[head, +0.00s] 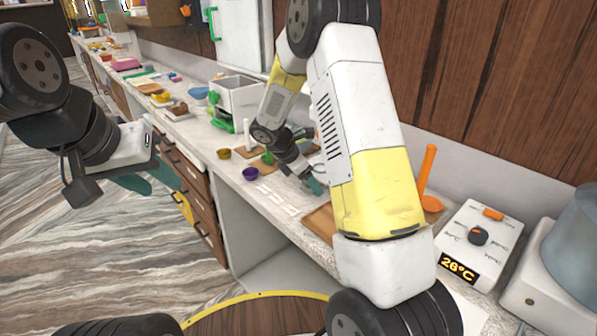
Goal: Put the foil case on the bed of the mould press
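A small purple cup (250,173) stands near the counter's front edge, and a small gold-brown cup (224,154) stands to its left. I cannot tell whether either is the foil case. A low brown board with a green part (263,163) lies behind them; I cannot tell whether it belongs to the mould press. My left gripper (151,182) hangs over the floor in front of the drawers, its teal fingers apart and empty. My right gripper (316,186) is low over the counter, right of the purple cup. My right arm hides most of its surroundings, and its grip is unclear.
A white open box (237,98) stands on the counter behind the cups. At the right are an orange ladle (428,180), a white unit showing 26°C (478,245) and a grey-blue vessel (575,240). White strips (280,200) lie near the front edge. The left floor is clear.

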